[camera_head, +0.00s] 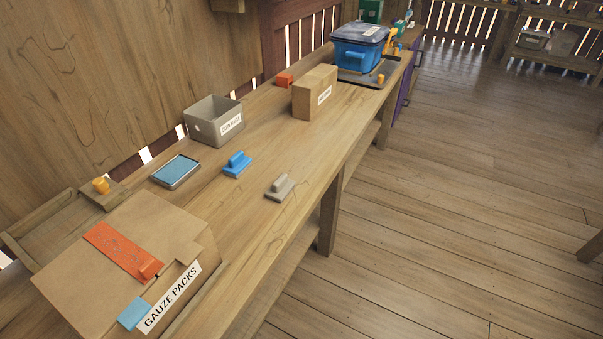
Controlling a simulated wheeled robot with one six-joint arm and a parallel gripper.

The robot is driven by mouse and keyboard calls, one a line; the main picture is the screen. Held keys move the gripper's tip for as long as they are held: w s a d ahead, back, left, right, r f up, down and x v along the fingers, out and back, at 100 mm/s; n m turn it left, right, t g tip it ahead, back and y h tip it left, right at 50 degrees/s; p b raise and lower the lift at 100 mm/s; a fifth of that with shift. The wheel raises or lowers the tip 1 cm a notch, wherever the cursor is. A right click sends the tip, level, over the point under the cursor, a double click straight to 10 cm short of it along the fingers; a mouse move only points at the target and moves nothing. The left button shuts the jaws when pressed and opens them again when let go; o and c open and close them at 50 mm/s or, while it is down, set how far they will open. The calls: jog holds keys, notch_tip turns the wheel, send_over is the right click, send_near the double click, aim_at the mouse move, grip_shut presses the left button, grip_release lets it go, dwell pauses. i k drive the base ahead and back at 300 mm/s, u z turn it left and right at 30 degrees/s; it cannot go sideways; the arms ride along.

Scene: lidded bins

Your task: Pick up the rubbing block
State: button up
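Two small blocks with raised grips lie apart on the wooden bench. One is a blue block (237,165) near the middle. The other is a grey block (280,188), to its right and closer to the bench's front edge. Both sit flat with clear wood around them. I cannot tell for sure from looks which is the rubbing block. A small orange block (284,80) lies farther back by the wall. My gripper is not in view.
A shallow blue-topped tray (176,171) and an open grey bin (214,123) stand left of the blocks. A "GAUZE PACKS" cardboard box (193,238) is in front. A cardboard box (314,92) and a lidded blue bin (357,50) stand farther back. The floor (430,200) at right is clear.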

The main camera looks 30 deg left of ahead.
aim_at(281, 187)
jog(key=u, duration=0.4)
jog(key=i, duration=1.1)
jog(key=u, duration=0.65)
